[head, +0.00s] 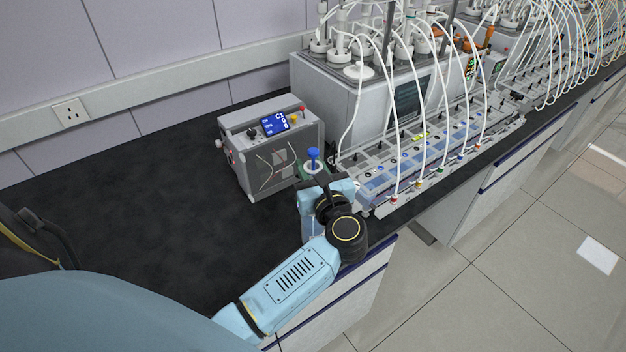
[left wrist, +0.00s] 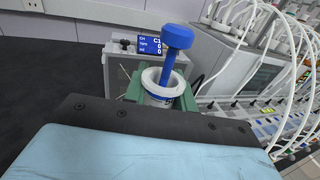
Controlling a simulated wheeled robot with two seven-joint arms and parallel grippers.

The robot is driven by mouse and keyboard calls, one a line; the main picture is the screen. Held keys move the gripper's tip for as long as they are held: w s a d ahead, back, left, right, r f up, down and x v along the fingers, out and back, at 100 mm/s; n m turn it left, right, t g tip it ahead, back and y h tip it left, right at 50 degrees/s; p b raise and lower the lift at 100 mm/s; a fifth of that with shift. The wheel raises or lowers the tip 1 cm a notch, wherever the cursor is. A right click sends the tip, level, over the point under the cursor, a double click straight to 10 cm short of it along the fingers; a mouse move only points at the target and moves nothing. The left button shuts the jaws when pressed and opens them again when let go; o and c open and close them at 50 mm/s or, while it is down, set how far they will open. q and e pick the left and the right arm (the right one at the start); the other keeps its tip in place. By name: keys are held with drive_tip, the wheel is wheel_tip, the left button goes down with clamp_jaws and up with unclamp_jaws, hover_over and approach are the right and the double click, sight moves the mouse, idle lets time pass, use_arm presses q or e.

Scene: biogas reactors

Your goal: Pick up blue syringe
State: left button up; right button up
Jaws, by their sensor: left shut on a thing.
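The blue syringe (head: 314,158) stands upright beside the grey control box, its blue plunger showing above a white collar. My right gripper is not in view.
The grey control box (head: 270,147) with a blue display stands just behind and left. The reactor unit with white tubes (head: 345,100) and a row of numbered modules (head: 430,150) are close on the right. The black bench top (head: 130,220) is clear at left.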

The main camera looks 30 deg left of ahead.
use_arm(q)
wheel_tip(320, 180, up, 10)
idle(0.6)
drive_tip(key=shift+r, duration=0.15)
drive_tip(key=shift+r+p, duration=0.8)
drive_tip(key=shift+r, duration=0.5)
drive_tip(key=shift+r, duration=0.1)
